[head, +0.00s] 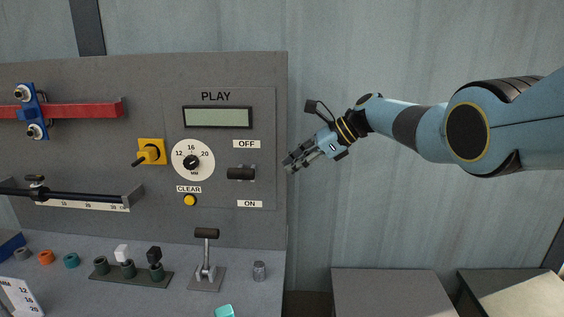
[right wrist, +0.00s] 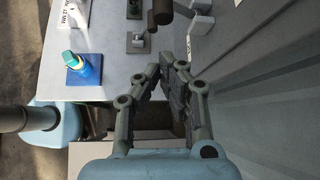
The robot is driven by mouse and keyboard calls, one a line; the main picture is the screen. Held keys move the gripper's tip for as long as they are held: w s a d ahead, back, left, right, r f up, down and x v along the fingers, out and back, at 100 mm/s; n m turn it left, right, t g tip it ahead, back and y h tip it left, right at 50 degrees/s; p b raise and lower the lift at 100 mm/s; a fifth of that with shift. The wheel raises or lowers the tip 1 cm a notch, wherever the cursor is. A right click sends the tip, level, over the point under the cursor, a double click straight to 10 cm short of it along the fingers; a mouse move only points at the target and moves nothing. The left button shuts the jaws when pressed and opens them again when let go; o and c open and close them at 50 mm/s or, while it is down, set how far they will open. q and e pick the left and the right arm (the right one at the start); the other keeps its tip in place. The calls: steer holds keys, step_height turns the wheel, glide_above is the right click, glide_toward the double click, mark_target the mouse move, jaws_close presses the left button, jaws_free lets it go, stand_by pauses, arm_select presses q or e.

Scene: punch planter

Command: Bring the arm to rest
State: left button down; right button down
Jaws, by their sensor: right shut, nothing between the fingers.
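My right arm reaches in from the right in the head view, and its gripper (head: 292,164) hangs in the air just right of the grey panel's edge. In the right wrist view the two fingers of this gripper (right wrist: 166,75) are close together with nothing held between them. The gripper is apart from the panel and the bench top. My left gripper does not show in either view.
The grey panel (head: 265,75) carries a display (head: 217,117), a round dial (head: 193,160) and a black switch (head: 241,173). Grey boxes (head: 390,290) stand low at right.

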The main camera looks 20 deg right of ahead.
steer(key=s+f+n+g+h, duration=0.1)
steer(key=s+f+n+h, duration=0.2)
steer(key=s+f+n, duration=0.55)
steer(key=s+f+n+g+h, duration=0.15)
steer(key=s+f+n, duration=0.35)
steer(key=s+f, duration=0.65)
steer(key=s+d+r+n+t+h, duration=0.1)
steer(key=s+d+r+n+h, duration=0.3)
steer(key=s, duration=1)
steer(key=s+a+r+n+h, duration=0.15)
steer(key=s+r+n, duration=0.4)
steer(key=s, duration=0.85)
steer(key=s+d+f+g+b, duration=0.15)
steer(key=f+b, duration=0.55)
steer(key=f, duration=1.3)
steer(key=d+f+b, duration=0.2)
steer(key=f+b, duration=0.5)
steer(key=f, duration=1.3)
steer(key=s+f+b, duration=0.5)
steer(key=s+f, duration=0.4)
steer(key=f, duration=0.3)
steer(key=s+f+m+g+b, duration=0.1)
steer(key=s+f+b, duration=0.3)
steer(key=s+f, duration=0.5)
step_height(320, 180, down, 4)
steer(key=shift+s+d+f+b, duration=0.1)
steer(key=shift+s+d+b, duration=0.1)
steer(key=shift+d+b, duration=0.25)
